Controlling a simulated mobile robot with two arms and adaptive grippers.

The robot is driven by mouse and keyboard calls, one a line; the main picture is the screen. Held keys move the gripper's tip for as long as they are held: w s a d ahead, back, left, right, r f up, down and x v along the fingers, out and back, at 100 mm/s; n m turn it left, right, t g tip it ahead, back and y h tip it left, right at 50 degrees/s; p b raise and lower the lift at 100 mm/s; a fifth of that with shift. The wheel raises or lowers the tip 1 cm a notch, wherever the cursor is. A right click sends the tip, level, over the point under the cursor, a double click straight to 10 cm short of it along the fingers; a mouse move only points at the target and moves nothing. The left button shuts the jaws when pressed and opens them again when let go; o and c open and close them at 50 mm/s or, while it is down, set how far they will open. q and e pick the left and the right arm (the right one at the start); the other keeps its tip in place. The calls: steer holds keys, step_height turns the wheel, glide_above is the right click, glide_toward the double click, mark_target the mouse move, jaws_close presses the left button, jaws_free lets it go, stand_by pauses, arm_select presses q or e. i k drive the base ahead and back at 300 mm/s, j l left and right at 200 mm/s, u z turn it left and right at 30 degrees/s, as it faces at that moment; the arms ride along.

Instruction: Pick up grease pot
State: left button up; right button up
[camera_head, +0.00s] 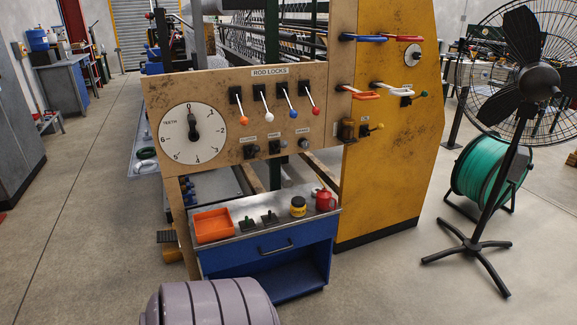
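A small yellow pot with a dark lid (298,207), which looks like the grease pot, stands upright on the grey top of a blue cabinet (265,258). It is near the right end of that top, just left of a red can (325,200). Its label is too small to read. Neither of my grippers is in view.
An orange tray (213,225) and small dark fittings (260,219) share the cabinet top. The machine panel with levers (235,115) rises behind. A black fan (488,190) and a green hose reel (482,175) stand right. A ribbed grey-purple shape (212,304) fills the bottom foreground.

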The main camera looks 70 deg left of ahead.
mark_target(298, 207)
steer(key=i+u, duration=0.7)
steer(key=i, duration=0.25)
steer(key=i+l+u, duration=0.35)
steer(key=i+j+u, duration=0.15)
steer(key=u, duration=0.3)
steer(key=i+u, duration=0.3)
steer(key=u, duration=0.2)
steer(key=i+u, duration=0.25)
steer(key=u, duration=0.2)
steer(key=i+l+u, duration=0.1)
steer(key=i+u, duration=0.15)
steer(key=u, duration=0.25)
steer(key=i+j, duration=0.1)
steer(key=i, duration=0.25)
steer(key=i+j, duration=0.15)
steer(key=i, duration=0.2)
